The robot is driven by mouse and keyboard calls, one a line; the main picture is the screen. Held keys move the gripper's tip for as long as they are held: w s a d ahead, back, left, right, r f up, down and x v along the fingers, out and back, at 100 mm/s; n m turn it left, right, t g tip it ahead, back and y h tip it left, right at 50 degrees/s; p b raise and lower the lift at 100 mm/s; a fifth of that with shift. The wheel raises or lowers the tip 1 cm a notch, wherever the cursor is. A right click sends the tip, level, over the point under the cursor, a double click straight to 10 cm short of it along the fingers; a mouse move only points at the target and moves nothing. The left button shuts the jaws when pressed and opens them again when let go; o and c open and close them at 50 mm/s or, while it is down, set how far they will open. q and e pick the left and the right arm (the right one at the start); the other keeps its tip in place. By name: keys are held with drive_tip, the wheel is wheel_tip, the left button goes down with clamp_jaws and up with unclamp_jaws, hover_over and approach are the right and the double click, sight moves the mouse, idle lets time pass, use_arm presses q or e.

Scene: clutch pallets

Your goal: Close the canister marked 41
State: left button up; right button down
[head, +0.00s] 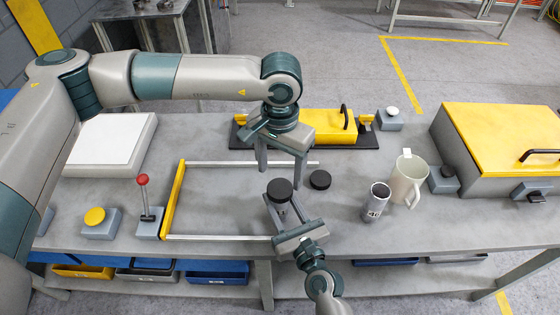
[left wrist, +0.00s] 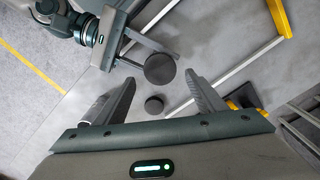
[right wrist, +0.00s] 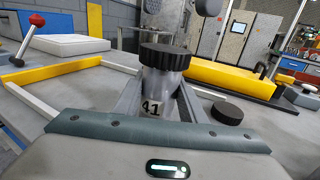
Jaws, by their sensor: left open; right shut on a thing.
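The canister marked 41 (right wrist: 163,84) is a grey cylinder, upright between the fingers of my right gripper (head: 287,212), which is shut on it. A black ribbed cap (right wrist: 165,56) sits on its top; I cannot tell how tightly. The cap also shows in the head view (head: 280,189) and the left wrist view (left wrist: 160,68). My left gripper (head: 281,172) is open and empty, pointing down just above and behind the cap. A second black cap (head: 320,180) lies flat on the table to the right. Another canister (head: 377,203) with a dark top stands farther right, its number hard to read.
A white mug (head: 407,180) stands beside the other canister. A yellow-lidded box (head: 500,140) fills the right side. A yellow unit (head: 320,124) lies behind my left gripper. A red-knobbed lever (head: 145,195) and a yellow button (head: 95,217) stand left, near a rail frame (head: 172,203).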

sight(280, 188)
use_arm(q)
drive_tip(key=n, duration=0.4)
drive_tip(key=shift+r+n, duration=0.15)
drive_tip(key=shift+n, duration=0.25)
drive_tip(key=n, duration=0.4)
drive_tip(key=shift+r, duration=0.2)
drive_tip(key=n, duration=0.7)
drive_tip(key=shift+r+n, duration=0.25)
drive_tip(key=shift+n, duration=0.15)
drive_tip(key=n, duration=0.4)
drive_tip(key=shift+r, duration=0.2)
drive_tip(key=n, duration=0.4)
drive_tip(key=shift+r+n, duration=0.15)
drive_tip(key=shift+n, duration=0.25)
drive_tip(key=n, duration=0.4)
drive_tip(key=shift+r, duration=0.15)
drive_tip(key=n, duration=0.4)
drive_tip(key=shift+r, duration=0.15)
drive_tip(key=shift+f, duration=4.05)
